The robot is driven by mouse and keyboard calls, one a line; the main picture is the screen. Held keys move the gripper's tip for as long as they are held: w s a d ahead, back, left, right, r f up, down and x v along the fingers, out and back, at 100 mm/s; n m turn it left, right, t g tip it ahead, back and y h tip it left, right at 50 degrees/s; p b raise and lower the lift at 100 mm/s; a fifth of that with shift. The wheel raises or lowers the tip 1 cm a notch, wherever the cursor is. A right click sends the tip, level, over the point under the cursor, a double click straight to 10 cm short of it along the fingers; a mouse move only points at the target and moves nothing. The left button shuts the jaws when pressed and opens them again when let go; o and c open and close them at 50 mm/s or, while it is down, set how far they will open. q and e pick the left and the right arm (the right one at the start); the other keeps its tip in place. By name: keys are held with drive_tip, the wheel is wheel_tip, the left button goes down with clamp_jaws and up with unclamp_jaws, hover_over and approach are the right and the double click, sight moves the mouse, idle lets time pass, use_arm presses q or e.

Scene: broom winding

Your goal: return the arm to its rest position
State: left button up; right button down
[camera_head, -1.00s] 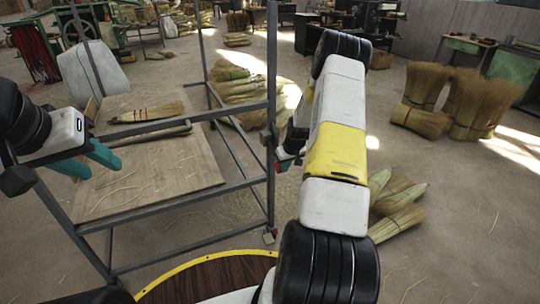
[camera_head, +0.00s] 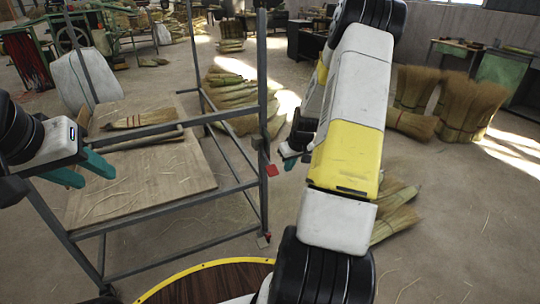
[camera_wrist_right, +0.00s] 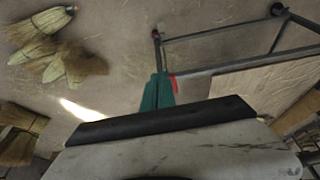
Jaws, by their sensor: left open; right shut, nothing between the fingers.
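My right arm (camera_head: 345,155) stretches up through the middle of the head view. Its gripper (camera_head: 288,160) is partly hidden behind the arm, just right of the metal frame's upright. In the right wrist view the teal fingers (camera_wrist_right: 158,92) are together with nothing between them. My left gripper (camera_head: 88,170) hangs over the left edge of the wooden board, fingers apart and empty.
Straw bundles (camera_head: 455,105) stand at right; others lie on the floor (camera_head: 425,270).

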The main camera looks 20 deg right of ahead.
drive_tip(key=shift+r, duration=0.1)
idle(0.3)
drive_tip(key=s+a+r, duration=0.3)
drive_tip(key=a+r, duration=0.2)
drive_tip(key=r, duration=0.5)
drive_tip(key=s+a+r, duration=0.4)
drive_tip(key=a+r, duration=0.2)
drive_tip(key=r, duration=0.4)
drive_tip(key=s+a+r+t+y, duration=0.1)
drive_tip(key=s+a+r, duration=0.4)
drive_tip(key=s, duration=0.4)
drive_tip(key=s+a+r+t, duration=0.1)
drive_tip(key=s+a+r, duration=0.4)
drive_tip(key=s, duration=0.5)
drive_tip(key=shift+s+a+r+y, duration=0.15)
drive_tip(key=shift+a+r+y, duration=0.1)
drive_tip(key=shift+a+y, duration=0.15)
